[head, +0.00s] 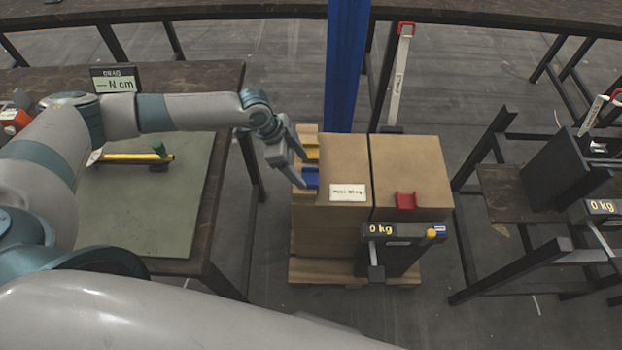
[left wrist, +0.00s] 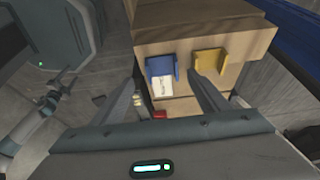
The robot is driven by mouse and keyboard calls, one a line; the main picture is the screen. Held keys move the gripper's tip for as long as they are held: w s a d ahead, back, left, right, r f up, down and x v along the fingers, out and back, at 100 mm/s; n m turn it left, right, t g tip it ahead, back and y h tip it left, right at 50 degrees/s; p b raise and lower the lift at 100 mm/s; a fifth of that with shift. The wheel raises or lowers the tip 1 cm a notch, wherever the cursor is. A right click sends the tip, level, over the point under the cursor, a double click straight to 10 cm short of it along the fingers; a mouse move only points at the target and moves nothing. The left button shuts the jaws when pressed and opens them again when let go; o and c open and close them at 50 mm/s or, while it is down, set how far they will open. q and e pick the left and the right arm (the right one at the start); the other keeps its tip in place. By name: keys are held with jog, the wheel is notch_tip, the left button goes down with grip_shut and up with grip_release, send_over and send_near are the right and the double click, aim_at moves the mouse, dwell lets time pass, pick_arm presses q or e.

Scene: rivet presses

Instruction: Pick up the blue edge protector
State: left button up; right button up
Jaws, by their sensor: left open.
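The blue edge protector (head: 311,178) sits on a light wooden block at the left edge of the stacked cartons, in front of the yellow edge protector (head: 313,153). My left gripper (head: 302,171) is open at the left side of the stack, its fingers pointing toward the protectors. In the left wrist view the blue protector (left wrist: 160,67) shows ahead of the open fingers (left wrist: 164,78), between their tips. The yellow one (left wrist: 210,62) is to its right, by the right finger. Nothing is held. The right gripper is out of view.
A red protector (head: 406,201) lies on the right carton (head: 410,165). A press reading 0 kg (head: 400,240) stands in front of the cartons. A blue post (head: 346,70) rises behind them. A table with a green mat (head: 150,220) is left.

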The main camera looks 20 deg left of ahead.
aim_at(314, 179)
pick_arm(q)
jog(key=x, duration=0.1)
jog(key=p+x, duration=0.1)
jog(key=x, duration=0.2)
jog(key=shift+w+d+p, duration=0.3)
jog(key=shift+w, duration=0.05)
jog(key=shift+f, duration=0.3)
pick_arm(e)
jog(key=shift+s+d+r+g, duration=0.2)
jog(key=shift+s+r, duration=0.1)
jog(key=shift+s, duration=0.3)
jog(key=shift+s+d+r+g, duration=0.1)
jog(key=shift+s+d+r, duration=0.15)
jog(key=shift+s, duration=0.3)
pick_arm(q)
jog(key=c, duration=1.1)
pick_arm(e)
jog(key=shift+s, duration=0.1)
pick_arm(q)
jog(key=shift+c, duration=0.2)
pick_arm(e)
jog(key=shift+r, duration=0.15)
pick_arm(q)
notch_tip(314, 179, up, 18)
jog(key=p, duration=1.5)
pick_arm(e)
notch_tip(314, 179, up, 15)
pick_arm(q)
jog(key=shift+d, duration=0.1)
